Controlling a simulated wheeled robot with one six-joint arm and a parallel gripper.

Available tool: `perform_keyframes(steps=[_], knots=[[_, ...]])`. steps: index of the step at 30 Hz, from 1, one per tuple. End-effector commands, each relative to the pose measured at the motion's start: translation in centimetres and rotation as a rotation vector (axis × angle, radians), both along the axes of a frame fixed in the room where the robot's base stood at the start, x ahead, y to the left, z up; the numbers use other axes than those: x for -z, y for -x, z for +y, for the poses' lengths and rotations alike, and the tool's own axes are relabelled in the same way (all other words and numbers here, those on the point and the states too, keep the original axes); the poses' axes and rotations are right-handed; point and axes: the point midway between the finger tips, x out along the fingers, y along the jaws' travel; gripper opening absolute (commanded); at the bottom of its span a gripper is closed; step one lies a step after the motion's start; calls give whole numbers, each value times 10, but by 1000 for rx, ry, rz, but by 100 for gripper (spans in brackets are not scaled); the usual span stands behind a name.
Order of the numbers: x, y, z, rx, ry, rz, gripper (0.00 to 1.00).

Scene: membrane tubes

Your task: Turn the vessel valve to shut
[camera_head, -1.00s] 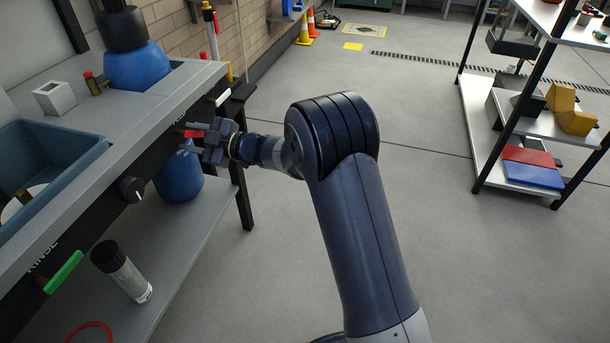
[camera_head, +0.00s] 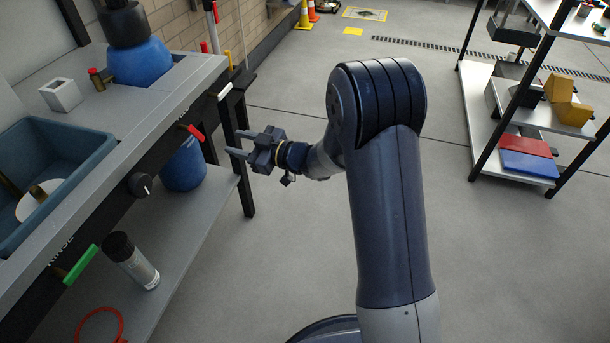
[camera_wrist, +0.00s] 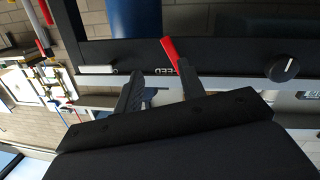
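Several valve levers sit on the bench's black front panel. A red lever (camera_head: 196,133) sticks out at a slant; in the wrist view the red lever (camera_wrist: 171,50) stands beside lettering that reads FEED. A white lever (camera_head: 225,91) is farther along, lying nearly along the panel; it also shows in the wrist view (camera_wrist: 97,69). A green lever (camera_head: 81,265) is at the near end by the word RINSE. I cannot read which is the vessel valve. My gripper (camera_head: 236,143) is open and empty, right of the red lever and apart from it. Both fingers (camera_wrist: 160,88) show, pointing at the panel.
A black knob (camera_head: 140,185) is on the panel between the red and green levers. A blue container (camera_head: 184,165) and a spray can (camera_head: 132,261) stand on the lower shelf (camera_head: 190,235). A bench leg (camera_head: 241,170) is near my gripper.

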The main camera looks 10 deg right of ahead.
Motion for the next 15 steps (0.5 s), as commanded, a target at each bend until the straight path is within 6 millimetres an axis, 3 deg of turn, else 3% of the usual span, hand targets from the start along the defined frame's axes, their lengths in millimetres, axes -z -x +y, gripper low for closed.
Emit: perform_keyframes(steps=[8,15], knots=[[17,-5,-38,227,93,130,38],[35,4,-75,414,162,261,38]])
